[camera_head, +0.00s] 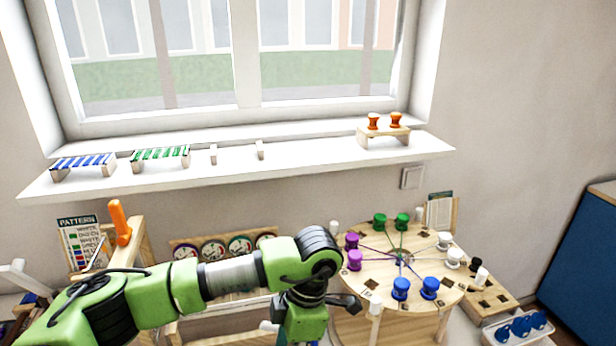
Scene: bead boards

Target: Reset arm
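My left arm, green with black joints, comes in from the lower left and reaches across to the middle. Its end bends down beside the left edge of the round bead board (350,285). A dark part of my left gripper (343,302) shows there; the fingertips cannot be made out, so I cannot tell whether it is open or holds anything. My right arm and gripper are not in view.
The round board carries purple, green, blue and white spools. A tray (497,335) with blue pieces and a wooden block (492,300) stand at right. The pattern card (80,245) stands at left. The window shelf (300,165) holds striped racks and orange spools (395,120).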

